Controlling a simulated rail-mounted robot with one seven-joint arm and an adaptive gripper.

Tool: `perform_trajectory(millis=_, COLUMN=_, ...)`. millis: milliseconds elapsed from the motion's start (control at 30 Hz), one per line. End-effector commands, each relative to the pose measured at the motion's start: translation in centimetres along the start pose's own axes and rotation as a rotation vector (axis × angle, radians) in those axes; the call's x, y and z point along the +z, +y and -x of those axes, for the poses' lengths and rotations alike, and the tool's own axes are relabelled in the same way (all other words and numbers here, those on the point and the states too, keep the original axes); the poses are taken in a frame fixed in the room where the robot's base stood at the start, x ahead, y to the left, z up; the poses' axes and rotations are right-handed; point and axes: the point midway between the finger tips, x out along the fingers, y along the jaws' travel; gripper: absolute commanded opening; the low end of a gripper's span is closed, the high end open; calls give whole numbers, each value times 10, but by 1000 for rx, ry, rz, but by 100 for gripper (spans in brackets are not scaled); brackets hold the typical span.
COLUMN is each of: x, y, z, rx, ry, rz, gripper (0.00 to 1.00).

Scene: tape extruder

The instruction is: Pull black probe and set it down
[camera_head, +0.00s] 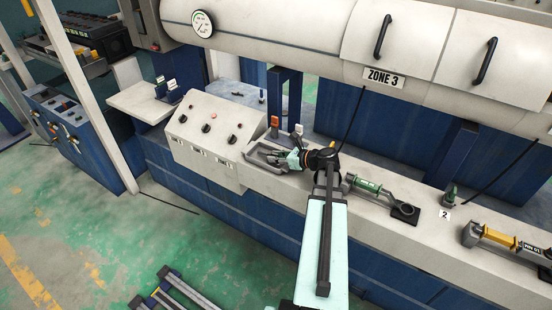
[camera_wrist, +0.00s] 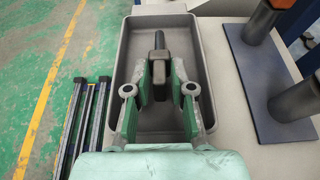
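The black probe (camera_wrist: 159,45) shows in the wrist view as a dark rod with a thicker block, lying lengthwise over the grey tray (camera_wrist: 204,90). My gripper (camera_wrist: 160,82) has its green fingers on both sides of the block, and they appear to close on it. I cannot tell whether the probe touches the tray floor. In the head view my gripper (camera_head: 296,160) is low at the right end of the tray (camera_head: 258,158), on the white machine ledge. The probe is too small to make out there.
Two upright cylinders (camera_wrist: 296,97) stand on a dark plate right of the tray. A sloped control panel (camera_head: 208,128) is to the left. A green-handled tool (camera_head: 367,187) and a yellow-handled tool (camera_head: 500,238) lie along the ledge to the right.

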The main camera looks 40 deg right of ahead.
Motion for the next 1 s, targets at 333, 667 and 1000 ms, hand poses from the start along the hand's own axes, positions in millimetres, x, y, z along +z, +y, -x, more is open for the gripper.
perform_trajectory(millis=333, x=-4, y=0, z=-1, rx=-1, ry=-35, rz=0, gripper=18)
perform_trajectory(millis=667, x=-7, y=0, z=-1, rx=0, ry=-69, rz=0, gripper=18)
perform_trajectory(millis=1000, x=-7, y=0, z=-1, rx=1, ry=-82, rz=0, gripper=18)
